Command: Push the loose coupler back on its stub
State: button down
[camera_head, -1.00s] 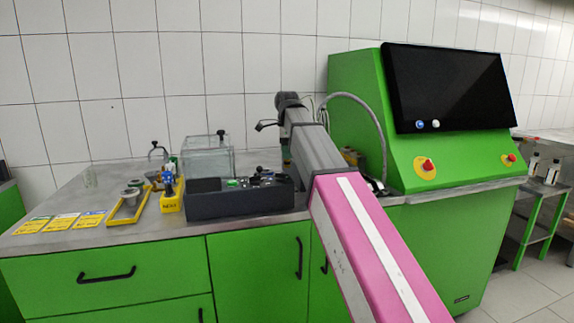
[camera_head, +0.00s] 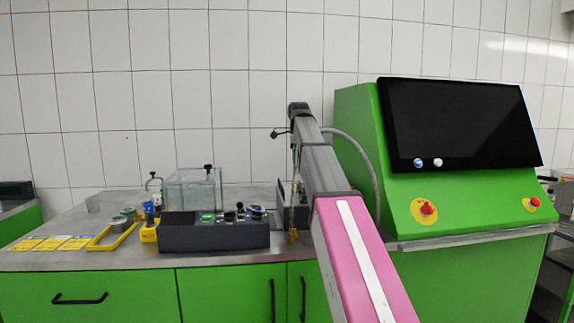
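My pink and grey arm reaches over the bench and ends in a dark wrist joint. I cannot make out my gripper's fingers; they seem hidden behind the arm. A thin line hangs beside the arm's left edge, ending in a small brass-coloured fitting (camera_head: 293,236) near the bench's front edge. Whether this is the loose coupler I cannot tell. A grey hose (camera_head: 368,158) arches out behind my arm and down the green cabinet's side; its ends are hidden. No stub can be clearly picked out.
A dark control box (camera_head: 215,236) with knobs stands on the steel bench (camera_head: 85,216), before a clear tank (camera_head: 192,188). A yellow frame (camera_head: 103,244) and yellow cards (camera_head: 50,243) lie left. The green cabinet (camera_head: 412,205) carries a black screen (camera_head: 459,122) and red buttons.

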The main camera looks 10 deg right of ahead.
jog(key=shift+a+f, duration=0.1)
jog(key=shift+f, duration=1.95)
jog(key=shift+f, duration=1.45)
dwell(0.8)
jog(key=c, duration=0.9)
grip_release()
jog(key=shift+o, duration=0.2)
jog(key=shift+r, duration=0.15)
jog(key=shift+r, duration=3.35)
